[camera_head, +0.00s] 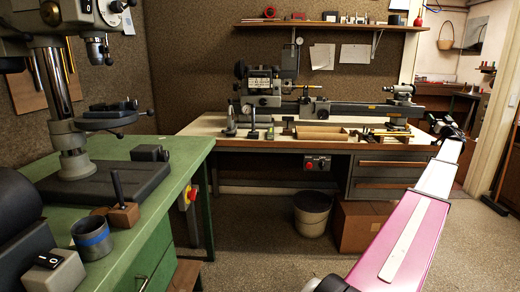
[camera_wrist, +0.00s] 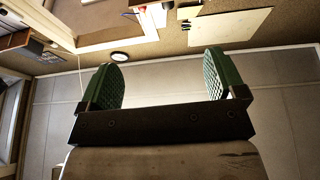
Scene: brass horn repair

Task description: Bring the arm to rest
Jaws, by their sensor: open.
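My gripper (camera_wrist: 162,75) shows in the wrist view with its two green ribbed pads wide apart and nothing between them. Behind the gap are only a distant wall and ceiling-like panels. In the head view my pink and white arm reaches from the bottom right up toward the right end of the lathe bench. Its far end is dark and small there, and the fingers cannot be made out. The arm hides part of the floor and the bench's right side.
A green workbench (camera_head: 185,158) with a drill press (camera_head: 62,110) stands at left. The lathe (camera_head: 340,108) sits on the back bench (camera_head: 212,124). A bucket (camera_head: 312,214) and a cardboard box (camera_head: 360,226) are on the floor. Open floor lies between the benches. A doorway is at right.

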